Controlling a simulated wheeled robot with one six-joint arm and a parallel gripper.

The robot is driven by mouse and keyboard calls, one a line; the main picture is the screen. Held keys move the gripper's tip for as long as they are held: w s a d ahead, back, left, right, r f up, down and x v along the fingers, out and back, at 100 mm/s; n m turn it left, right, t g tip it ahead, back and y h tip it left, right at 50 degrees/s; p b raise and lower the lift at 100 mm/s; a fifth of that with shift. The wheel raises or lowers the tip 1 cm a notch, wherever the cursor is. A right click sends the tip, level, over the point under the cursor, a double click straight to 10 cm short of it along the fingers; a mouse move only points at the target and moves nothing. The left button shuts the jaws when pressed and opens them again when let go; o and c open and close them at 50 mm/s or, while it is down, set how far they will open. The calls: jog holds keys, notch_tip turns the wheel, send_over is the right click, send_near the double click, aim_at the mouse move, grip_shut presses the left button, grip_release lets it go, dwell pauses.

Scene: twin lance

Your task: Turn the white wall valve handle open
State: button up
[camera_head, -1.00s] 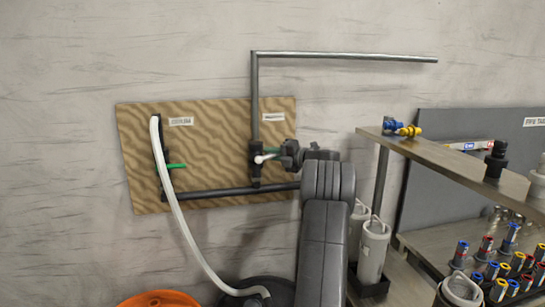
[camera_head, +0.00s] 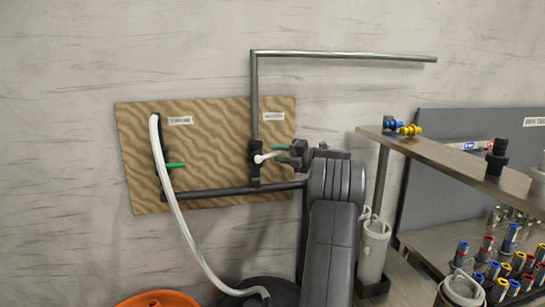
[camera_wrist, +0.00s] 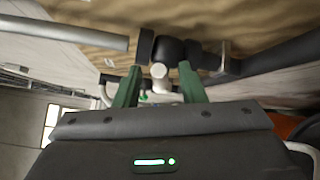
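The white valve handle (camera_head: 265,157) sits on the dark valve body (camera_head: 256,170) on the right vertical pipe of the wooden wall board. It points right and slightly up. My gripper (camera_head: 283,154) is just right of it, its green fingers pointing left toward the handle. In the wrist view my gripper (camera_wrist: 160,85) is open, and the white handle (camera_wrist: 158,74) shows between the two fingertips, with a visible gap on each side. I cannot tell whether a finger touches it. The handle's lower part is partly hidden by the gripper body.
A second valve with a green handle (camera_head: 175,165) and a white hose (camera_head: 180,215) are on the left of the wooden board (camera_head: 215,135). A metal shelf (camera_head: 450,163) with fittings stands at right. An orange bucket (camera_head: 158,300) is below.

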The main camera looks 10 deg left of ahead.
jog(key=b+v, duration=0.2)
jog(key=v, duration=0.8)
jog(key=shift+d, duration=0.2)
jog(key=shift+s, duration=0.1)
